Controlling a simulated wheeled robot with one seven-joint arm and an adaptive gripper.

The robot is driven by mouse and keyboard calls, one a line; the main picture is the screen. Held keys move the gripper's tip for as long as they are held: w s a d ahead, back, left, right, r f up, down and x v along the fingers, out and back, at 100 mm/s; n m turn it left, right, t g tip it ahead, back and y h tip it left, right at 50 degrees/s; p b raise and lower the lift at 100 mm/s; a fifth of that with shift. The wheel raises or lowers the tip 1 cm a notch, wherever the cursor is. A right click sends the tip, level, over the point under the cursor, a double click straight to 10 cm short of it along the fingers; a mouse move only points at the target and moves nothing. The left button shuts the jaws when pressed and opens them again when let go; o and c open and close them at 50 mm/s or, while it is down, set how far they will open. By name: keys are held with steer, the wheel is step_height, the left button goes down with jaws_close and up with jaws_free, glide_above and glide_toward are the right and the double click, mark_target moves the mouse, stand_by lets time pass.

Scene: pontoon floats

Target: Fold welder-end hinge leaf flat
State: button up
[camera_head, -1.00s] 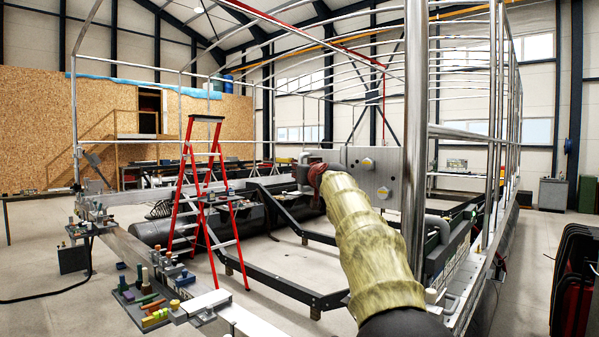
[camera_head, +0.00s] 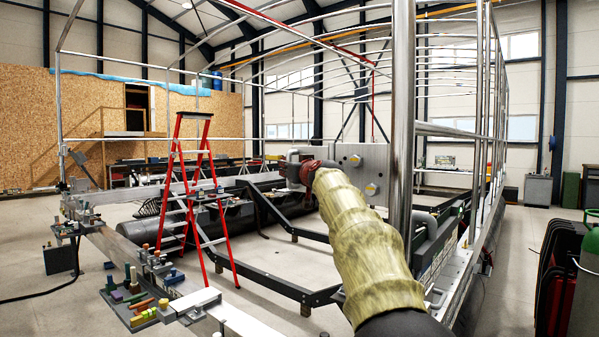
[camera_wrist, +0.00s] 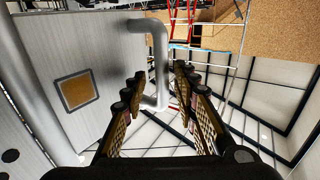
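A grey plate (camera_head: 372,158) with yellow patches stands upright at mid-height, left of a thick vertical post; I take it for the hinge leaf. My gripper (camera_head: 296,170) is at the plate's left end, on my arm in its yellow sleeve, partly hidden there. In the wrist view the plate's grey face (camera_wrist: 100,45) fills the left side, with an ochre square (camera_wrist: 77,90). A grey bent handle (camera_wrist: 158,65) stands out from it. My gripper's fingers (camera_wrist: 160,74) are spread, with the handle between them in the picture. Contact cannot be told.
A red stepladder (camera_head: 190,190) stands left of my gripper. The thick metal post (camera_head: 402,120) rises close to my arm's right. Black frame beams (camera_head: 265,275) lie low behind.

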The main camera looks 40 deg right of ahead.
steer(key=v, duration=0.9)
steer(key=shift+s, duration=0.35)
steer(key=shift+a, duration=0.1)
